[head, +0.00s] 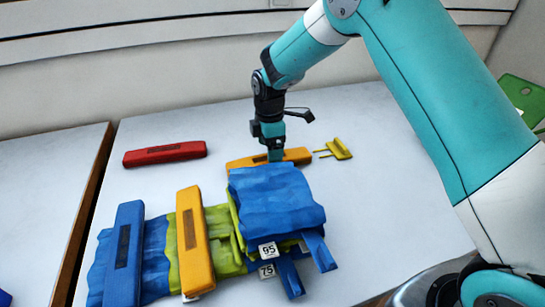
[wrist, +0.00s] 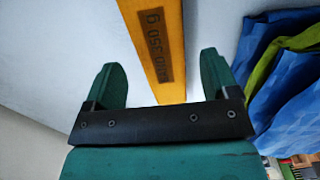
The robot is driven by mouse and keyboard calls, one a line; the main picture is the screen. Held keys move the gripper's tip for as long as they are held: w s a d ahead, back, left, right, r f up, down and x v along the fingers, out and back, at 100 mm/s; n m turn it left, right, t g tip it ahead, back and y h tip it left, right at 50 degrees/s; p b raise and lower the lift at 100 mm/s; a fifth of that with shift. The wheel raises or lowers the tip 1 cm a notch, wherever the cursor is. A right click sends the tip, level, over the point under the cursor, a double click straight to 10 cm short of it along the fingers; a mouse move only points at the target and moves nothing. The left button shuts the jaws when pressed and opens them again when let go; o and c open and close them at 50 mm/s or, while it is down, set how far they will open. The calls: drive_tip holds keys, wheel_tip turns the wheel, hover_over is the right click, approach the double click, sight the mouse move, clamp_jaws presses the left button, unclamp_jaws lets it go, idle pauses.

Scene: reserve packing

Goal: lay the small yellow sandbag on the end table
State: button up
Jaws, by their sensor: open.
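A yellow-orange bar-shaped bag (head: 298,155) with a dark label lies on the white table, partly hidden by my gripper (head: 270,150). It also shows in the wrist view (wrist: 152,40), running lengthwise between the open fingers of my gripper (wrist: 170,80), nearer the right one. The fingers do not touch it there. A second yellow-orange bar (head: 195,240) lies across green cloth at the front. I cannot tell which is the small sandbag by size. A separate white table (head: 45,185) with a brown edge stands at the left; it may be the end table.
Folded blue cloth (head: 275,205) over green, with tags 95 and 75, lies just in front of my gripper. A blue bar (head: 124,250) lies front left, a red bar (head: 165,153) back left, and a small yellow pronged piece (head: 340,149) to the right. A gap separates the tables.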

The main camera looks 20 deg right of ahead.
drive_tip(key=s+a+r+m, duration=0.1)
drive_tip(key=s+r, duration=0.2)
drive_tip(key=r, duration=0.3)
drive_tip(key=s+r+m, duration=0.1)
drive_tip(key=s+r, duration=0.2)
drive_tip(key=r, duration=0.4)
drive_tip(key=s+a+r+m+y, duration=0.1)
drive_tip(key=s+m, duration=0.3)
drive_tip(key=s, duration=1)
drive_tip(key=s+a+r+m+y, duration=0.1)
drive_tip(key=s+r+m+y, duration=0.2)
drive_tip(key=s, duration=1.1)
drive_tip(key=shift+a+r+m, duration=0.4)
drive_tip(key=shift+r+m, duration=0.1)
drive_tip(key=shift+m, duration=0.5)
